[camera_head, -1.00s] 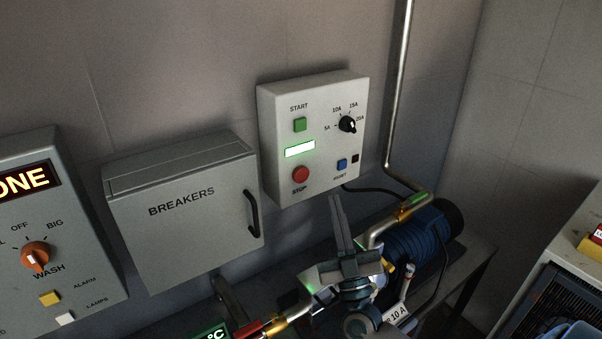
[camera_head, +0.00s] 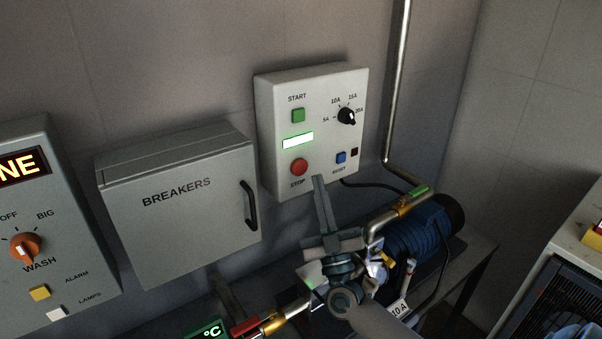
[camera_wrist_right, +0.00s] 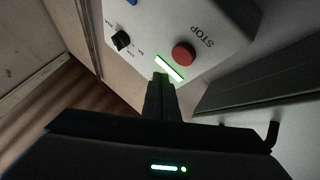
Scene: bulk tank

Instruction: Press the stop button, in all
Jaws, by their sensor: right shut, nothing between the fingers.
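The round red STOP button (camera_head: 299,167) is at the lower left of the white control box (camera_head: 318,188) on the wall. In the right wrist view, the red button (camera_wrist_right: 184,54) shows just beyond and to the right of the fingertips. My right gripper (camera_head: 319,181) is shut and empty. In the head view its fingertips point up, below and to the right of the button; in the wrist view (camera_wrist_right: 161,78) a gap shows between tips and button. My left gripper is not in view.
The box also carries a green START button (camera_head: 298,116), a lit green display (camera_head: 298,141), a black dial (camera_head: 346,116) and a blue RESET button (camera_head: 341,158). A grey BREAKERS cabinet (camera_head: 180,225) stands left of it. A blue motor (camera_head: 425,230) and pipes are below right.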

